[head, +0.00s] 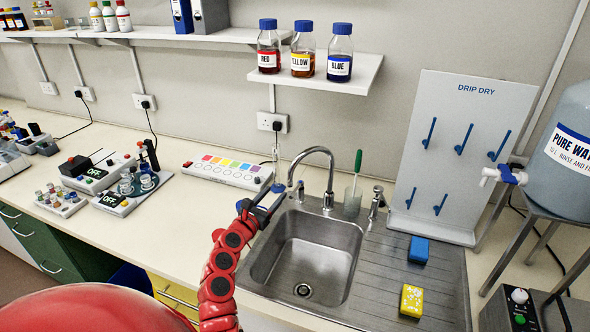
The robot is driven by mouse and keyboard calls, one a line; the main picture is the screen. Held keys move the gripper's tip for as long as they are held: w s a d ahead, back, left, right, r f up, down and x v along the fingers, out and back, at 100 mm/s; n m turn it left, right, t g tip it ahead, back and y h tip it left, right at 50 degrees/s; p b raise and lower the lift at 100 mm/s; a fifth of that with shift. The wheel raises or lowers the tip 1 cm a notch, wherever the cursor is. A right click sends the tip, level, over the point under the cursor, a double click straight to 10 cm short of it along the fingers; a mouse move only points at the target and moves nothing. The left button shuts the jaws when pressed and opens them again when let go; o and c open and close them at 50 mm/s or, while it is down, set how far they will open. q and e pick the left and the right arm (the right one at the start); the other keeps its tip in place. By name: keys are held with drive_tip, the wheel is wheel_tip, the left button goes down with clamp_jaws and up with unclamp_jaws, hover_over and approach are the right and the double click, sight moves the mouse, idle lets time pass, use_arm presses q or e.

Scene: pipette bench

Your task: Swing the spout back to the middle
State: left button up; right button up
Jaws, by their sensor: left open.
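The spout (314,151) is a curved metal gooseneck on the tap at the back of the sink (258,262). It rises from its base and arches to the left, so its outlet hangs near the basin's back left corner. My left gripper (270,202), on the red arm, is open and just left of the outlet, over the sink's left edge. It looks empty and apart from the spout, though the small gap is hard to judge. My right gripper is not in view.
A beaker with a green-handled brush (356,170) and a small metal fitting (376,199) stand right of the tap. A blue sponge (418,249) and a yellow sponge (411,300) lie on the drainer. A shelf with bottles (301,63) is above. The basin looks empty.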

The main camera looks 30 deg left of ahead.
sight(288, 178)
use_arm(q)
drive_tip(key=w, duration=0.5)
drive_tip(key=w+a, duration=0.1)
drive_tip(key=w, duration=0.2)
drive_tip(key=shift+f, duration=0.1)
drive_tip(key=w, duration=0.1)
drive_tip(key=w+b, duration=0.1)
drive_tip(key=w, duration=0.1)
drive_tip(key=w+b, duration=0.1)
drive_tip(key=shift+w+a+f, duration=0.1)
drive_tip(key=shift+w+a, duration=0.25)
drive_tip(key=shift+w, duration=0.85)
drive_tip(key=shift+c, duration=0.3)
clamp_jaws()
